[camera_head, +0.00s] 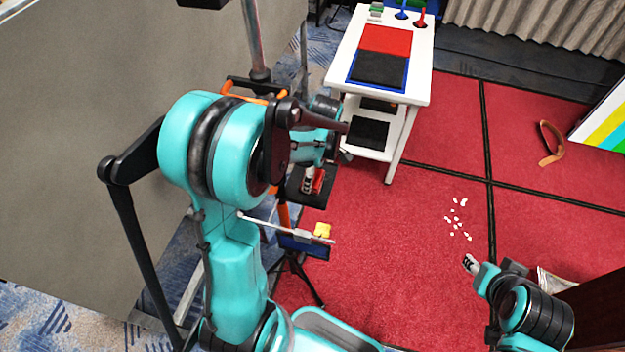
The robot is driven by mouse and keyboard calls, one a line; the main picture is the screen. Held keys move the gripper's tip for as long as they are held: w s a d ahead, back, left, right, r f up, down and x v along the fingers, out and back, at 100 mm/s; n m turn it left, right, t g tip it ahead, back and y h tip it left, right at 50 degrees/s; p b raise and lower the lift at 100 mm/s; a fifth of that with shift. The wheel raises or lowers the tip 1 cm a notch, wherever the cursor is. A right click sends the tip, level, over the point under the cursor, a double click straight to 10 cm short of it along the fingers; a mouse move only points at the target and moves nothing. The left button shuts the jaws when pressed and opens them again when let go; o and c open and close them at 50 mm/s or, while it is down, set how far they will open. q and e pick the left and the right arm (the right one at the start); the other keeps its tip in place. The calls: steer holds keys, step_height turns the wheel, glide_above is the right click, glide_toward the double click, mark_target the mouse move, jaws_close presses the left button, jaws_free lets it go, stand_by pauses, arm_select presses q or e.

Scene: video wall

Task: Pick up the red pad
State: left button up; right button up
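The red pad (387,39) lies flat on top of a white cart (419,85) at the upper middle. A black pad (379,69) lies right in front of it, with a blue edge showing around it. My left arm comes in from the left. Its gripper (308,181) seems to be low beside the cart, left of it and apart from the red pad, partly hidden by the arm. My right gripper (471,264) is at the lower right, over the red carpet and far from the pad. Neither gripper's finger opening can be made out.
A blue tool (402,13) and a red tool (420,18) stand at the cart's far edge. A dark stand with a yellow item (322,230) is near my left arm. White scraps (458,220) and an orange strap (551,145) lie on the carpet. A large grey panel (80,130) fills the left.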

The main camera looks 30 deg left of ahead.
mark_target(315, 179)
arm_select(q)
steer(key=c, duration=1.2)
steer(key=shift+c, duration=0.2)
steer(key=shift+r, duration=0.1)
steer(key=shift+r, duration=0.5)
steer(key=r+p, duration=0.1)
steer(key=r, duration=0.1)
steer(key=d+r+p, duration=0.1)
steer(key=r, duration=0.1)
steer(key=shift+s+d, duration=0.1)
steer(key=s+d+r+p, duration=0.1)
steer(key=d+r+p, duration=0.1)
steer(key=d+r, duration=0.4)
steer(key=d, duration=0.4)
steer(key=shift+s+d, duration=0.2)
steer(key=shift+s, duration=0.15)
